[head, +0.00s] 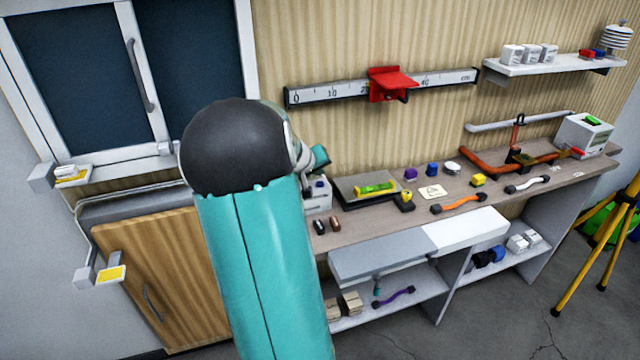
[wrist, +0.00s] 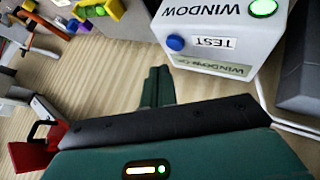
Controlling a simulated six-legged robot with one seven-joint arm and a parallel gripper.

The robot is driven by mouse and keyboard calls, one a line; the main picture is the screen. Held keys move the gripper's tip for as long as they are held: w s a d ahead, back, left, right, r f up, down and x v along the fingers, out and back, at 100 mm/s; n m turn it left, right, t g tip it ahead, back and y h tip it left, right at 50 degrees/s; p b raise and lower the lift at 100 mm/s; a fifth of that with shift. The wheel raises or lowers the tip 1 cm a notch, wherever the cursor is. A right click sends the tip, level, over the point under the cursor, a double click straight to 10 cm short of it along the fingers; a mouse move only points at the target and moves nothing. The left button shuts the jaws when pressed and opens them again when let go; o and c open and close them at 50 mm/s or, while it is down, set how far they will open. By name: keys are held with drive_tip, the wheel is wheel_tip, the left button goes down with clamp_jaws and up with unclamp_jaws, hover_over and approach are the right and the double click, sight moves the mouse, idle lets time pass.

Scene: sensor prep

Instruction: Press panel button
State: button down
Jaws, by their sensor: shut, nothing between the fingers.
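A white panel box (wrist: 225,55) stands at the top right of the wrist view, tilted in the picture. It carries a blue button (wrist: 175,43) beside a TEST label, the word WINDOW and a lit green lamp (wrist: 263,8). In the head view the box (head: 318,199) is partly hidden behind my arm, and my gripper's fingers are hard to make out.
The bench (head: 340,235) holds a tray with a green level (head: 376,188), an orange-handled piece (head: 458,203) and several small blocks. A wall ruler (head: 330,92) with a red slider (head: 390,83) hangs above. A window (head: 85,75) and wooden cabinet (head: 155,265) are at left.

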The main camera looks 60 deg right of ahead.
sight(318, 187)
drive_tip(key=shift+r, duration=1.85)
drive_tip(key=w+a+r+n+t+y, duration=0.1)
drive_tip(key=w+a+r+t, duration=0.15)
drive_tip(key=a, duration=0.85)
drive_tip(key=w+a+r+n+t+y, duration=0.1)
drive_tip(key=w+a+r+n+y, duration=0.15)
drive_tip(key=a, duration=0.75)
drive_tip(key=w+a+r+n+t+y, duration=0.15)
drive_tip(key=w+a, duration=0.25)
drive_tip(key=a, duration=0.7)
drive_tip(key=s+a+n+y, duration=0.2)
drive_tip(key=s+a, duration=0.3)
drive_tip(key=a, duration=0.7)
drive_tip(key=s+a+n+t+y, duration=0.1)
drive_tip(key=s+a, duration=0.3)
drive_tip(key=a, duration=0.8)
drive_tip(key=shift+s+a+n+y, duration=0.35)
drive_tip(key=shift+n+y, duration=0.25)
drive_tip(key=shift+n, duration=0.3)
